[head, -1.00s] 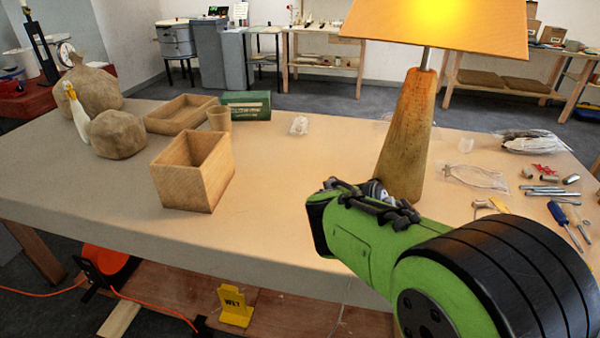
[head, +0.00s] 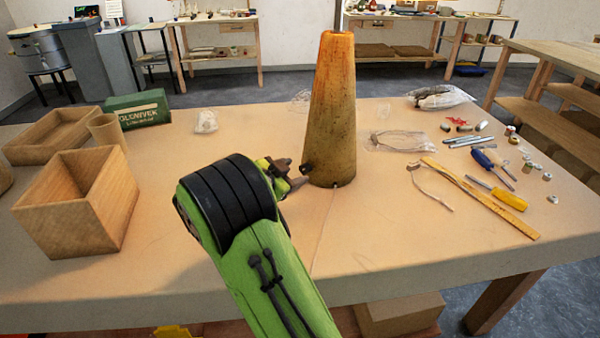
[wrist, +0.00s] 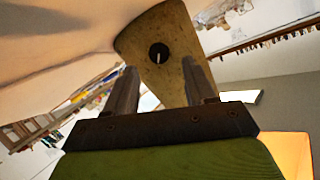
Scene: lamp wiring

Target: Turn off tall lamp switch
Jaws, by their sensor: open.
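The tall lamp's tapered wooden base (head: 332,110) stands upright on the table. A small dark knob switch (head: 306,168) sits low on its left side. In the wrist view the round black knob (wrist: 159,53) with a pale pointer line shows on the wooden base (wrist: 168,85). My gripper (wrist: 160,78) is open, with one finger either side of the knob in that view; it looks apart from the knob. In the head view my gripper (head: 290,177) is just left of the base. A glowing orange patch (wrist: 290,152), apparently the shade, shows in the wrist view.
Wooden boxes (head: 75,205) and a green box (head: 137,110) stand at the left. Plastic bags, screwdrivers (head: 498,190), metal parts and a ruler (head: 480,197) lie to the right. The tabletop (head: 330,245) in front of the lamp is mostly clear.

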